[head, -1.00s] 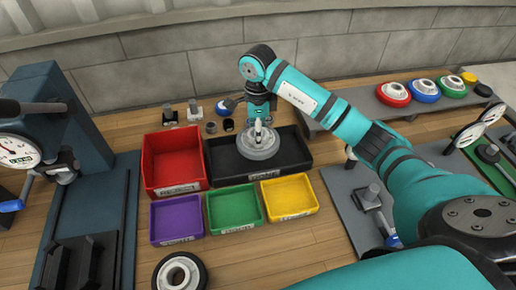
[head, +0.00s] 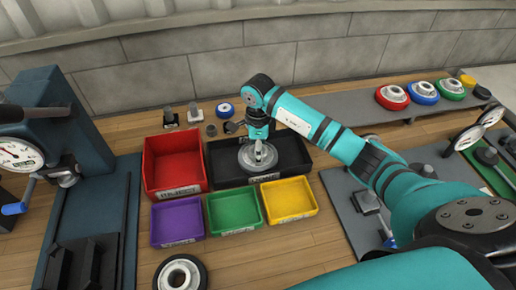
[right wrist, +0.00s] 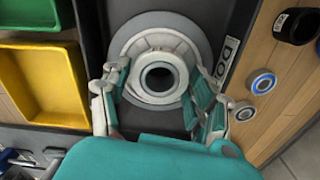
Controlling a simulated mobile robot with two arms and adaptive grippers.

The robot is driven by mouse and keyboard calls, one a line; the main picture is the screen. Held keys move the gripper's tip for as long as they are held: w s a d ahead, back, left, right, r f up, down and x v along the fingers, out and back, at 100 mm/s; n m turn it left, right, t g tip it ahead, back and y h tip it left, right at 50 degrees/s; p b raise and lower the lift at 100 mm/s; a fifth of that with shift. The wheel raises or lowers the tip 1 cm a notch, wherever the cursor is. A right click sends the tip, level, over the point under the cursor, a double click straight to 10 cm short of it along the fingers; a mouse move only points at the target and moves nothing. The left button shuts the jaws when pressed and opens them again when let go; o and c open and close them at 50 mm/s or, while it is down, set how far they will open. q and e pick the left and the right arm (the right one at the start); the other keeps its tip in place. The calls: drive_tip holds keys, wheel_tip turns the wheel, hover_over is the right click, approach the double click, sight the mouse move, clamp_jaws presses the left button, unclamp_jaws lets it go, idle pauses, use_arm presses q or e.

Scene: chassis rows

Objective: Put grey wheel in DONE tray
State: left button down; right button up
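The grey wheel (head: 246,166) is low inside the black tray (head: 297,145), in its middle. I cannot tell whether it touches the tray floor. The wheel also shows in the right wrist view (right wrist: 160,30), with its pale hub and dark bore facing the camera. My right gripper (right wrist: 158,78) is over the wheel, a finger on each side of the hub, and looks shut on it. The tray's label (right wrist: 228,52) is partly readable as "DO". In the head view my right gripper (head: 260,152) hides part of the hub. My left gripper is not in view.
A red bin (head: 173,140) stands left of the black tray. Purple (head: 177,222), green (head: 234,210) and yellow (head: 289,199) trays stand in front. A dark-tyred wheel (head: 180,273) lies nearer. Small parts (head: 195,112) stand behind. A press (head: 60,120) is at the left.

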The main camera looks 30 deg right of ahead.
drive_tip(key=shift+o, duration=1.2)
drive_tip(key=shift+r, duration=0.5)
wheel_tip(320, 180, up, 11)
drive_tip(key=b, duration=0.2)
drive_tip(key=shift+r, duration=0.15)
